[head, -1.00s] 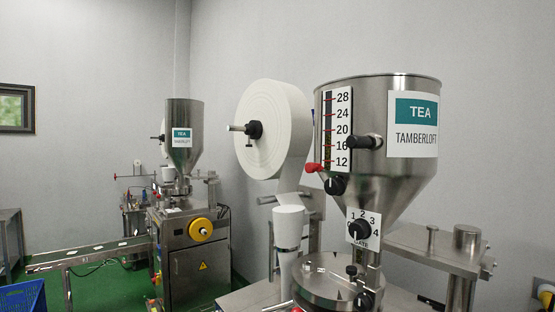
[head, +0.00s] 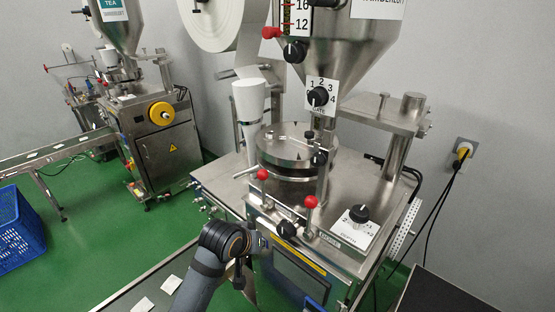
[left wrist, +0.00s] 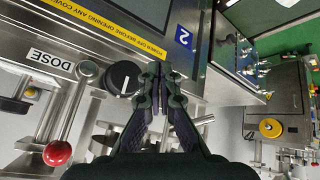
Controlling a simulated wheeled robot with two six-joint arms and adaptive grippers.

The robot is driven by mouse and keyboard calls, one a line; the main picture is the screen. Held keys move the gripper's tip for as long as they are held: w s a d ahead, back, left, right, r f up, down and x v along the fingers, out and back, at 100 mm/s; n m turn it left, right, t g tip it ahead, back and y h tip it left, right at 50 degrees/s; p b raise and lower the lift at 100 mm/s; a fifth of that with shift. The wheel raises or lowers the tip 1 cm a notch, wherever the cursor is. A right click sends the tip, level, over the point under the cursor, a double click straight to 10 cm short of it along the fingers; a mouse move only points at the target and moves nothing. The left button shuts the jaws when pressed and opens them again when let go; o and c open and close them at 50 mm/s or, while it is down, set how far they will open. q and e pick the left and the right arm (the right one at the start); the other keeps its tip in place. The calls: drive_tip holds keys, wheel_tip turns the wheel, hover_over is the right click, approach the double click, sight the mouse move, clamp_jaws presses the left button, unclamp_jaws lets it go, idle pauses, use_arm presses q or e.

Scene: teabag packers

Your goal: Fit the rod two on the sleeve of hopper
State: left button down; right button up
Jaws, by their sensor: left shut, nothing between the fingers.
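The steel hopper (head: 365,50) of the near machine is cut off at the top in the head view. A red-ended black rod part (head: 271,33) sits by its level scale, and a numbered gate dial (head: 318,96) is lower down. I cannot tell which part is rod two or the sleeve. Two red-balled levers (head: 263,175) (head: 311,202) stand on the machine's front. My left gripper (left wrist: 160,75) is shut and empty in the left wrist view, close to a black knob (left wrist: 124,78) on the machine front. My right gripper is not in view.
A steel lidded pot (head: 284,145) is below the hopper. A depth dial plate (head: 355,225) is at right. A white tube (head: 249,110) stands by the paper roll (head: 208,20). A second machine (head: 165,145) and blue crate (head: 18,228) are at left. Green floor lies between.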

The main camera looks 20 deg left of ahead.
use_arm(q)
drive_tip(key=w+d+r+n+t+h, duration=0.1)
drive_tip(key=w+r+n+t, duration=0.3)
drive_tip(key=r, duration=1)
drive_tip(key=w+d+r+n+t+h, duration=0.1)
drive_tip(key=w+r, duration=0.6)
drive_tip(key=r, duration=0.8)
drive_tip(key=s+d+r+n+t+h, duration=0.1)
drive_tip(key=s+r+n+t+h, duration=0.15)
drive_tip(key=r, duration=1.15)
drive_tip(key=s+d+r+n+t+h, duration=0.15)
drive_tip(key=s+r, duration=0.25)
drive_tip(key=r, duration=1)
drive_tip(key=a+p+x, duration=0.1)
drive_tip(key=p+x, duration=0.1)
drive_tip(key=x, duration=0.4)
drive_tip(key=shift+w+t, duration=0.3)
drive_tip(key=shift+w, duration=0.05)
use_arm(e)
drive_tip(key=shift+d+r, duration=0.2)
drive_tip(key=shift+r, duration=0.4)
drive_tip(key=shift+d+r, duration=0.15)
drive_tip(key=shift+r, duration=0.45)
use_arm(q)
drive_tip(key=shift+a+f, duration=0.1)
drive_tip(key=shift+p+x, duration=0.5)
drive_tip(key=shift+x, duration=0.25)
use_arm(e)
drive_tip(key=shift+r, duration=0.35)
